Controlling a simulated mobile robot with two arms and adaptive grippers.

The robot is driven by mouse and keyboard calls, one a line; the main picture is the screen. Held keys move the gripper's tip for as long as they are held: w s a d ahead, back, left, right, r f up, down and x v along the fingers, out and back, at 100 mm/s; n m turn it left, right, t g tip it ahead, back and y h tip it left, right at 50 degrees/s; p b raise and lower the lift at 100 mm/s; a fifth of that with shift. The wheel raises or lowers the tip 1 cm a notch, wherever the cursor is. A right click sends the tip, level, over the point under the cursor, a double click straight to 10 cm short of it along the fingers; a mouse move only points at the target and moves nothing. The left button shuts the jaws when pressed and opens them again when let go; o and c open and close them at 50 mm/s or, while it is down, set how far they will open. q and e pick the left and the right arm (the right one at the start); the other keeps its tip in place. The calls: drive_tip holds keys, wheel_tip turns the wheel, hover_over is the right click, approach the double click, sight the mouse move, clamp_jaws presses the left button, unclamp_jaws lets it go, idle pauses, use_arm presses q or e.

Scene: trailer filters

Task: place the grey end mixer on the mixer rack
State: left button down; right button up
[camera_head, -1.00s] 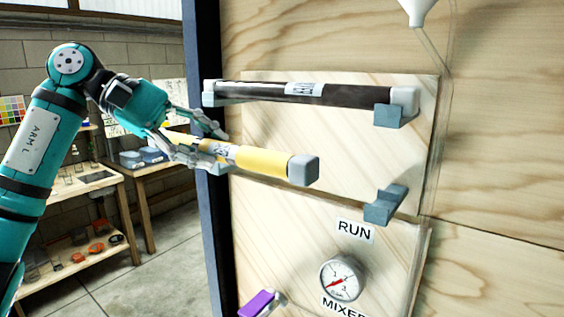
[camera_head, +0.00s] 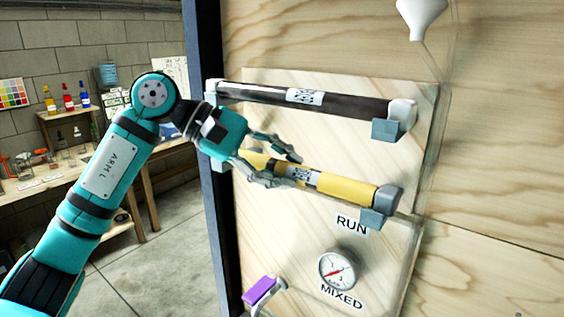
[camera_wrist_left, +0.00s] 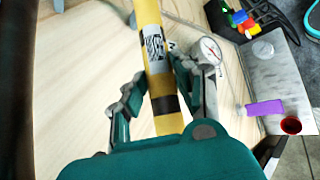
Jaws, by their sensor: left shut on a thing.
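The mixer is a yellow tube (camera_head: 343,187) with a dark band, a printed code label and a grey end cap (camera_head: 388,198). My left gripper (camera_head: 283,163) is shut on it near its left part. In the left wrist view the tube (camera_wrist_left: 148,12) runs between the fingers of the left gripper (camera_wrist_left: 157,95). The tube's right end is at the lower grey rack bracket (camera_head: 372,220); I cannot tell whether it rests fully there. My right gripper is not in view.
A dark tube (camera_head: 350,101) lies on the upper brackets, just above my left gripper. Below are a RUN label (camera_head: 351,224), a pressure gauge (camera_head: 338,270) and a purple lever (camera_head: 259,290). A white funnel (camera_head: 421,16) hangs at top right. Shelves (camera_head: 45,185) stand at left.

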use_arm(q)
drive_tip(key=c, duration=1)
unclamp_jaws()
drive_tip(key=shift+d, duration=0.1)
drive_tip(key=shift+a+r+b, duration=0.2)
drive_tip(key=shift+a+b, duration=0.15)
drive_tip(key=shift+a, duration=0.2)
drive_tip(key=b+v, duration=0.3)
drive_tip(key=v, duration=0.8)
